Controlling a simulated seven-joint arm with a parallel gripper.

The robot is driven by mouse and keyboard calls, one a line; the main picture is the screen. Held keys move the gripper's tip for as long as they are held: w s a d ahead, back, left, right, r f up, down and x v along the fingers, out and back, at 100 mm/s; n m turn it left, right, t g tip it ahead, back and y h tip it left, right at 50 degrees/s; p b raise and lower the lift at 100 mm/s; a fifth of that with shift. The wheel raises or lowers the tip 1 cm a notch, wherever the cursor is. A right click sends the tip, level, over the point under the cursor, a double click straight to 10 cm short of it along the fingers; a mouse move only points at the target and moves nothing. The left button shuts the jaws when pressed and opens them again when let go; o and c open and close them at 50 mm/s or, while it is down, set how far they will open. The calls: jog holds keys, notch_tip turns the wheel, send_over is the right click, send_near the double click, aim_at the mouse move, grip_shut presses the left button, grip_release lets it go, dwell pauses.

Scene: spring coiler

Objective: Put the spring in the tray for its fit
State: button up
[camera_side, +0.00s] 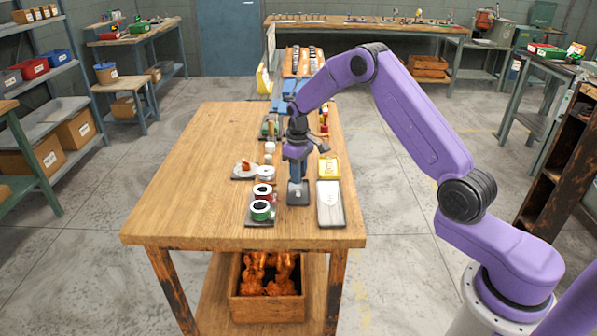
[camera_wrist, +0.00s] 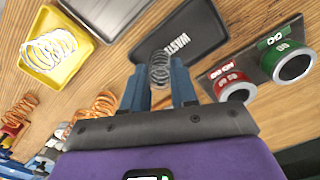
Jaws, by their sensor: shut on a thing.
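The spring is over the dark tray (camera_wrist: 205,35) marked WASTE, which also shows under my gripper in the side view (camera_side: 304,201). I cannot tell whether the spring touches the tray floor. A yellow tray (camera_wrist: 83,48) with a light spring in it lies to the left in the wrist view. A grey tray (camera_wrist: 118,14) lies beside the WASTE tray. A red ring gauge (camera_wrist: 229,86) and a green ring gauge (camera_wrist: 294,65) stand on the right.
Copper-coloured springs (camera_wrist: 102,105) lie near the gripper's left in the wrist view. A white round piece on a plate (camera_side: 243,167) and other small items stand on the wooden table (camera_side: 190,190). The table's left half is clear. A crate (camera_side: 266,308) sits below.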

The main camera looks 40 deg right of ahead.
jog(key=shift+f, duration=0.15)
jog(key=o, duration=1.2)
jog(key=shift+r, duration=4.55)
